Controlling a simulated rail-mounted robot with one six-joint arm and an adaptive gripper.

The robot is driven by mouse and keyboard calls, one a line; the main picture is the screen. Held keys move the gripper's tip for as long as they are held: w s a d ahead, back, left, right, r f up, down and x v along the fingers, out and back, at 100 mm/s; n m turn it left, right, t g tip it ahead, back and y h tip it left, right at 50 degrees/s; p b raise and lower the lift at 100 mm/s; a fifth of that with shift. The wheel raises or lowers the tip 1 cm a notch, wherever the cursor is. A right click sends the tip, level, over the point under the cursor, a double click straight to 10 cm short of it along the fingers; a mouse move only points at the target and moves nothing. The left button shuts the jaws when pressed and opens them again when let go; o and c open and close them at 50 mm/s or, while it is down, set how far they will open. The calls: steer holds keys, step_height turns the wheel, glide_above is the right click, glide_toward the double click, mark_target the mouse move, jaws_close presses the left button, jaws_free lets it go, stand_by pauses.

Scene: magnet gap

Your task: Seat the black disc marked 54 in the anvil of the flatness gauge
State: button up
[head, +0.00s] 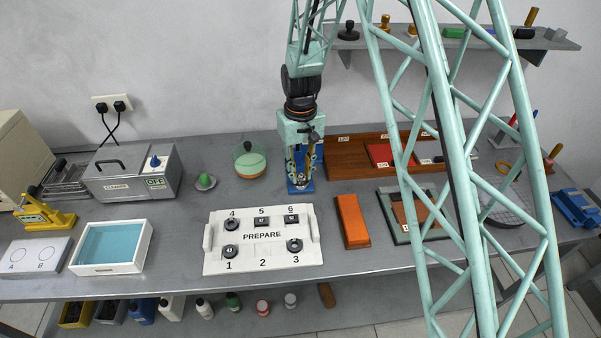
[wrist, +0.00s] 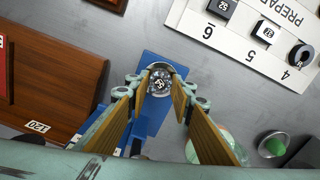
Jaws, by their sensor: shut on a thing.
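The blue flatness gauge (head: 308,187) stands on the bench behind the white tray, partly hidden by my gripper. Its blue base also shows in the wrist view (wrist: 152,124). My gripper (head: 299,178) points straight down over the gauge. In the wrist view my gripper (wrist: 159,88) has its two tan fingers on either side of a dark disc (wrist: 159,83) with a white mark that looks like 54. The disc lies within a round silver part of the gauge, seemingly the anvil; whether it rests fully down cannot be told.
The white PREPARE tray (head: 262,252) holds several black parts; place 2 is empty. An orange block (head: 352,221) lies right of it. A wooden board (head: 350,167) is right of the gauge, and a green-topped round pot (head: 250,164) is left. My lattice structure hides part of the right side.

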steer(key=o, duration=0.9)
steer(key=c, duration=0.5)
steer(key=shift+r, duration=0.15)
steer(key=shift+r+p, duration=0.9)
steer(key=shift+r, duration=1.15)
steer(key=shift+o, duration=0.3)
steer(key=o, duration=0.5)
steer(key=shift+o, duration=0.2)
